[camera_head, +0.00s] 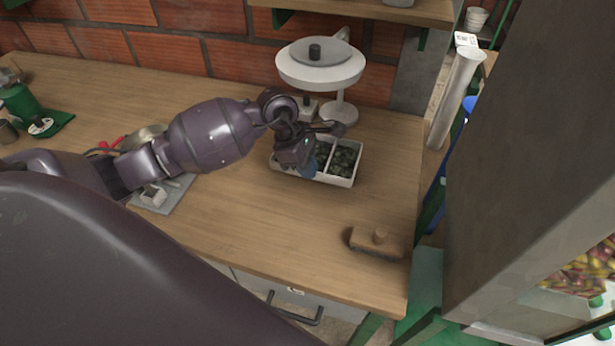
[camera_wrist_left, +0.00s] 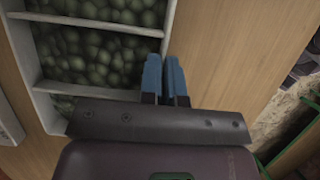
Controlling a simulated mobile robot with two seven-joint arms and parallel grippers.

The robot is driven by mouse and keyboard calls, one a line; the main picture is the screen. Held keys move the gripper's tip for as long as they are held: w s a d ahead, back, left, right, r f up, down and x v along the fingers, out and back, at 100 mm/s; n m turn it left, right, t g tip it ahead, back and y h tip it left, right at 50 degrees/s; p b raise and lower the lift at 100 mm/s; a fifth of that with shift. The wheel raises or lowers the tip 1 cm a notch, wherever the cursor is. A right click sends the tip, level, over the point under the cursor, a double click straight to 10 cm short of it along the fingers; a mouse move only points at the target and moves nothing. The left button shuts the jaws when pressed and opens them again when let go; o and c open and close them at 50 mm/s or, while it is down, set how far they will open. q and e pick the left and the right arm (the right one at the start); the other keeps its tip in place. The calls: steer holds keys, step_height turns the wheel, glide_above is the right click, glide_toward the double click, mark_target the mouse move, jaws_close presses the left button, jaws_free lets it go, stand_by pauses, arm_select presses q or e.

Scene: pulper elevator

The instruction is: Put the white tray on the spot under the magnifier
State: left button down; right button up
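The white tray (camera_head: 342,182) stands on the wooden table and has compartments filled with dark green beans. It also shows in the left wrist view (camera_wrist_left: 90,24). My left gripper (camera_head: 308,170) is at the tray's near long wall. In the left wrist view its two blue fingers (camera_wrist_left: 164,78) are close together, with the wall running between them, so it looks shut on that wall. The round white head on a stand, apparently the magnifier (camera_head: 320,72), is behind the tray. The spot under it is partly hidden by my arm. My right gripper is not in view.
A grey plate with small items (camera_head: 163,196) lies below my left arm. A green device (camera_head: 28,108) stands at far left. The table (camera_head: 270,225) is clear in front of the tray. A brick wall is behind.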

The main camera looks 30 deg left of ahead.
arm_select(q)
steer(key=shift+f, duration=1.75)
steer(key=shift+f+b, duration=0.2)
steer(key=shift+b, duration=0.1)
steer(key=c, duration=1.3)
jaws_free()
steer(key=shift+c, duration=0.2)
steer(key=shift+r, duration=0.15)
steer(key=p+v, duration=0.1)
steer(key=v, duration=1.1)
